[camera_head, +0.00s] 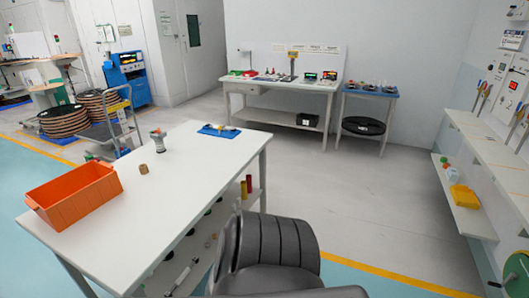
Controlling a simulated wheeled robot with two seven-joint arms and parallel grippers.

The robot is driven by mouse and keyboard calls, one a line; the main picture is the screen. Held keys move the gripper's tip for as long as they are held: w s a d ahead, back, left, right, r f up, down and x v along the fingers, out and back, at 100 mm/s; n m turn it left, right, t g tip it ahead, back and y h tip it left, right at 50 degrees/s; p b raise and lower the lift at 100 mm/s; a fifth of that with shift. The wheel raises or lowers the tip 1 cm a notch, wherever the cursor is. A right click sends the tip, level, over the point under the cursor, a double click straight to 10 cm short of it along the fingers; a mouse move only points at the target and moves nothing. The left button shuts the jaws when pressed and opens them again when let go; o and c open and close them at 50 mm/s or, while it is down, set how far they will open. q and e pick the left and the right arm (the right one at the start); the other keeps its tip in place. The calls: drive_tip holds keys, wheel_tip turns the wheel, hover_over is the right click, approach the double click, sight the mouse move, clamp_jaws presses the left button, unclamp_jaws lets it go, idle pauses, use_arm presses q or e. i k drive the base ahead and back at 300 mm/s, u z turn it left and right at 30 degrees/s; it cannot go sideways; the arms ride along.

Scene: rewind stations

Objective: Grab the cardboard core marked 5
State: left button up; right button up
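A small brown cardboard core (144,169) stands on the white table (190,178), just right of an orange bin (75,196). Any number on it is too small to read, so I cannot tell whether it is marked 5. Neither of my grippers is in view. Nothing touches the core.
A small grey object (158,141) stands behind the core. A blue tray (219,131) with small parts lies at the table's far edge. A dark grey ribbed form (278,240) covers the bottom middle and hides part of the table's lower shelf. Floor to the right is clear.

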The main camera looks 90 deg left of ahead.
sight(143, 169)
drive_tip(key=z, duration=0.05)
drive_tip(key=i, duration=0.35)
drive_tip(key=u, duration=2.7)
